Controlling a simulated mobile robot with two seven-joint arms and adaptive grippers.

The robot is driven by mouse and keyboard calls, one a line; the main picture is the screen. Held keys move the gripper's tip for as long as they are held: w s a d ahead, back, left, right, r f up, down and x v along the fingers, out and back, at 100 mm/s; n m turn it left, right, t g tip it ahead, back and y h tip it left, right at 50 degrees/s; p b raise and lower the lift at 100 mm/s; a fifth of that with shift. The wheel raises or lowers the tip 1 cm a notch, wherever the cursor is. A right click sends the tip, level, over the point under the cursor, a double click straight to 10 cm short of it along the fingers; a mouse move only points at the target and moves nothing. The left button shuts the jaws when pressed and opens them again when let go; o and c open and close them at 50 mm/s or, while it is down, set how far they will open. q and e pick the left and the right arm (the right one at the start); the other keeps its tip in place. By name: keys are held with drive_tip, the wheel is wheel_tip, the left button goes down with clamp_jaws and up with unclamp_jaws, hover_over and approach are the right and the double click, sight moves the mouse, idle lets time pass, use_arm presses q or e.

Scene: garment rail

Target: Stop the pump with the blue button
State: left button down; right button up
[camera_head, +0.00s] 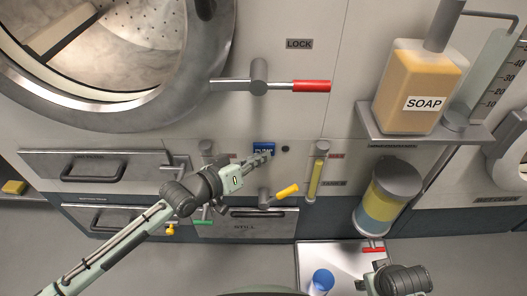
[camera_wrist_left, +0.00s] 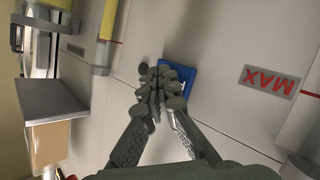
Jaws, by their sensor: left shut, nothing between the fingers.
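The blue button (camera_head: 264,148), a small blue rectangle with white lettering, is on the pale machine front below the red-tipped lever. My left gripper (camera_head: 268,154) is shut and empty, with its fingertips at the button's lower edge in the head view. In the left wrist view, the closed fingertips (camera_wrist_left: 160,78) overlap the blue button (camera_wrist_left: 187,76) and hide part of it. I cannot tell whether they touch it. My right gripper's fingers are out of view; only part of that arm shows at the lower right.
A small dark round piece (camera_head: 285,149) is just right of the button. A yellow-handled lever (camera_head: 287,191) and a sight tube (camera_head: 317,172) are close by. The red-tipped lever (camera_head: 311,86) sticks out above. A soap bottle (camera_head: 412,93) stands on a shelf at right.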

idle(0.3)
use_arm(q)
drive_tip(key=shift+s+r+p, duration=0.1)
drive_tip(key=shift+s+p, duration=0.05)
drive_tip(key=shift+p, duration=0.15)
drive_tip(key=shift+s, duration=0.25)
drive_tip(key=s+p, duration=0.3)
drive_tip(key=s, duration=0.3)
drive_tip(key=shift+p, duration=0.3)
